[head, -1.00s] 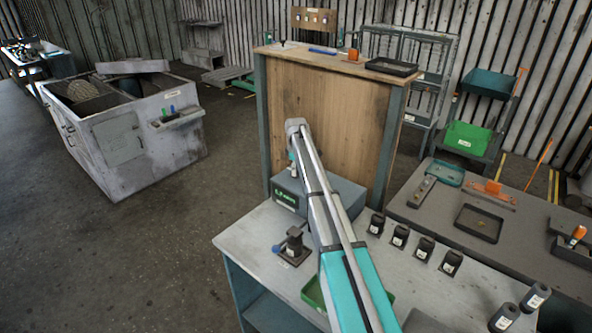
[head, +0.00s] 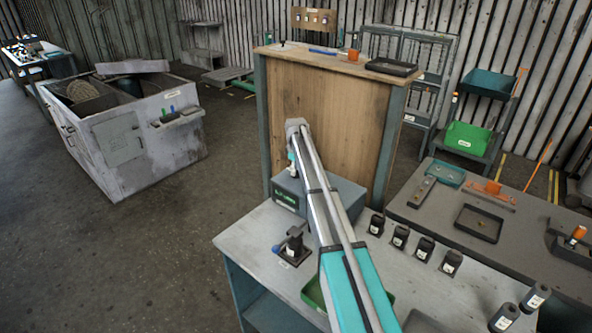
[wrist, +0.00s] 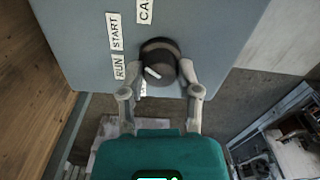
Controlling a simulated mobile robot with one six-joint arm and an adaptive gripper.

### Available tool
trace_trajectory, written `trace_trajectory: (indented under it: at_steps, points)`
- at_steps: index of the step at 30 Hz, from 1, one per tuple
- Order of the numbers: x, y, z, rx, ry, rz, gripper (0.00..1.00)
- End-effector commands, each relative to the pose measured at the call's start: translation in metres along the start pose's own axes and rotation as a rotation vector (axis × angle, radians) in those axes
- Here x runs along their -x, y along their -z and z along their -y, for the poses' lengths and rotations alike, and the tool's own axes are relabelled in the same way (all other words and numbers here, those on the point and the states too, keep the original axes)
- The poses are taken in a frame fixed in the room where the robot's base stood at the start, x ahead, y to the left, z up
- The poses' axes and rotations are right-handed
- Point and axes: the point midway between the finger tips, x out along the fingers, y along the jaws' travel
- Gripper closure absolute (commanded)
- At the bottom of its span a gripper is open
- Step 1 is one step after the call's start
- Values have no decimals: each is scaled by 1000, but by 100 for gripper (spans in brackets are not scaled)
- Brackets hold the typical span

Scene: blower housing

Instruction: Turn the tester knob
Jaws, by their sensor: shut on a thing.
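The tester (head: 345,196) is a grey box with a small green display, standing at the back left of the workbench (head: 245,232). In the wrist view its grey panel (wrist: 190,22) fills the top, with white labels reading "RUN", "START" and a partly cut-off "CA". The tester knob (wrist: 158,58) is round and dark with a white pointer mark, which points to the upper left in that view. My gripper (wrist: 161,80) is shut on the knob, one finger at each side. In the head view my arm hides part of the tester, and the knob cannot be made out.
A dark fixture with a blue-ended handle (head: 293,246) stands on the bench in front of the tester. Several black cylinders (head: 400,236) stand to the right. A green tray (head: 313,293) lies partly under my arm. A tall wooden panel (head: 325,120) rises behind the tester.

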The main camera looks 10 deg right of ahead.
Motion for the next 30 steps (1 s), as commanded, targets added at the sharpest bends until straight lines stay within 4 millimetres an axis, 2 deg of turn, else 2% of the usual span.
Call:
trace_trajectory:
  at_steps: [18,30]
  points:
    - [0,-1,0,-482,0,1,100]
    - [0,-1,0,-579,0,2,100]
